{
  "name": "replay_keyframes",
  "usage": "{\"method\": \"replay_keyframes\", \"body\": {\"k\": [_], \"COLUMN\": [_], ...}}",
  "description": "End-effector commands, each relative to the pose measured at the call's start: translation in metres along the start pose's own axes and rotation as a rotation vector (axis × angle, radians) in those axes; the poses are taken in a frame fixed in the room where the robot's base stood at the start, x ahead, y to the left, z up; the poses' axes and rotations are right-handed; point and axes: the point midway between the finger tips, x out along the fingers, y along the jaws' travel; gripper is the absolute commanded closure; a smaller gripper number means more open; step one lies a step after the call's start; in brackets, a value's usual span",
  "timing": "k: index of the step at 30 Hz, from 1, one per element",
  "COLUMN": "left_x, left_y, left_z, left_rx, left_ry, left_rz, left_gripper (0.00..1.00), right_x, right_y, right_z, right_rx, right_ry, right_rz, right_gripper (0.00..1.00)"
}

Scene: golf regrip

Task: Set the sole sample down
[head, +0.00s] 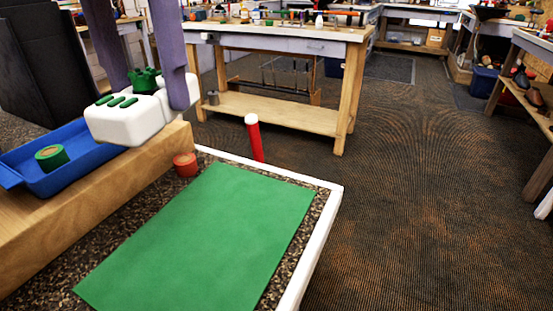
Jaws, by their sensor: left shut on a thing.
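The sole sample (130,118) is a white rounded block with green bars and a green studded knob (146,79) on top. My left gripper (148,93) has its two purple fingers shut on the block from either side. The sample hangs at the upper left, in front of the blue tray and wooden ledge in the picture. A green mat (205,240) lies flat and bare on the speckled counter below and to the right. My right gripper is out of view.
A blue tray (82,172) holds a green roll (51,158) near a wooden ledge (105,207). A red roll (185,165) and a white-topped red tube (254,140) stand behind the mat. A white edge (318,240) borders the counter's right side. Workbenches stand farther back.

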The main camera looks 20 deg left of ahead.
Motion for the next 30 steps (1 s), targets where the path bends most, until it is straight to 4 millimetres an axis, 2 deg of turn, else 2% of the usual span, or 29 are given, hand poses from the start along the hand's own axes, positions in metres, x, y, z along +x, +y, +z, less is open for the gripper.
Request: {"method": "replay_keyframes", "body": {"k": [3, 5, 8, 18, 21, 24, 30], "left_x": [0.008, 0.011, 0.026, 0.122, 0.145, 0.159, 0.173], "left_y": [0.003, 0.003, 0.004, 0.004, 0.004, 0.004, 0.003], "left_z": [0.0, 0.0, 0.0, -0.001, -0.001, 0.0, 0.0], "left_rx": [0.131, 0.168, 0.194, 0.194, 0.194, 0.194, 0.194], "left_ry": [0.001, 0.002, 0.005, 0.008, 0.004, 0.002, 0.002], "left_rz": [0.002, 0.002, 0.001, 0.003, 0.002, 0.003, 0.002], "left_gripper": [1.0, 1.0, 1.0, 1.0, 1.0, 1.0, 1.0], "right_x": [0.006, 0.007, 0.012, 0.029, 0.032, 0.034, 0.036], "right_y": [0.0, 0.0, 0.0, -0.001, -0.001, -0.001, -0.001], "right_z": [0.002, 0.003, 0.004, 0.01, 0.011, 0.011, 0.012], "right_rx": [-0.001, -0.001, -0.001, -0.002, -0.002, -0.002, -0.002], "right_ry": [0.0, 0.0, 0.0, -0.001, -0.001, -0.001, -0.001], "right_rz": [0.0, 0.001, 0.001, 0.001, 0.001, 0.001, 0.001], "right_gripper": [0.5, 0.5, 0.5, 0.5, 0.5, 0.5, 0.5]}}
